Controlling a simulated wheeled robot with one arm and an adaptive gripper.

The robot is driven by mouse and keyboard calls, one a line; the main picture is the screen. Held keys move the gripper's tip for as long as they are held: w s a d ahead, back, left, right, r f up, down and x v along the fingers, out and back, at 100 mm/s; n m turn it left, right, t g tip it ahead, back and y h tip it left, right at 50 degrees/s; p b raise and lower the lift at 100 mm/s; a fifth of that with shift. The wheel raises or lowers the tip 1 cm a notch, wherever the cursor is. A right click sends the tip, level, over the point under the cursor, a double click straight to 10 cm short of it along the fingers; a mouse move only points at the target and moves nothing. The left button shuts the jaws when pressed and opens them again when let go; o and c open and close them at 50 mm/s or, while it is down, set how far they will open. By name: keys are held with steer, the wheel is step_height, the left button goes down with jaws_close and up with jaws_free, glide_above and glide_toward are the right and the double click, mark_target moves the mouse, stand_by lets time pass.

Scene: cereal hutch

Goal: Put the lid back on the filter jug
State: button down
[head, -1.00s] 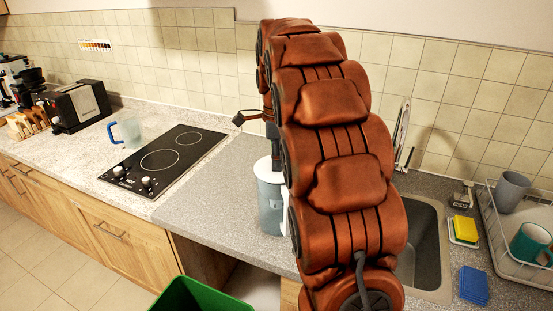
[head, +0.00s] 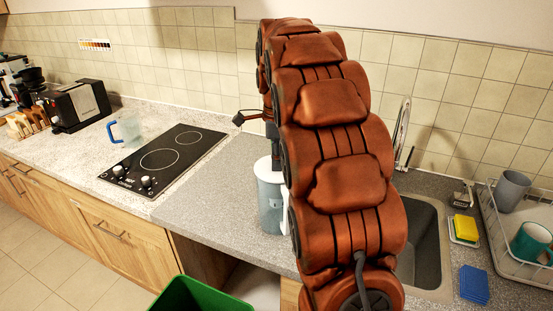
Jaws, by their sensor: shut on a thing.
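The filter jug (head: 270,212) is a grey-blue see-through jug standing on the grey counter, left of the sink. Its right side is hidden behind my arm. The white lid (head: 265,172) is at the jug's top; I cannot tell whether it is fully seated. My gripper (head: 275,158) points down over the lid from above and is shut on it. The fingertips are mostly hidden by my arm.
A black hob (head: 165,158) lies to the left, with a blue-handled clear jug (head: 130,128) behind it. The sink (head: 425,245) and dish rack (head: 510,235) are at right. A green bin (head: 200,295) stands in front.

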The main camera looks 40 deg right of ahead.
steer(key=c, duration=0.9)
jaws_free()
steer(key=shift+o, duration=0.2)
steer(key=o, duration=0.4)
steer(key=shift+r+p, duration=1.35)
steer(key=shift+r, duration=2.15)
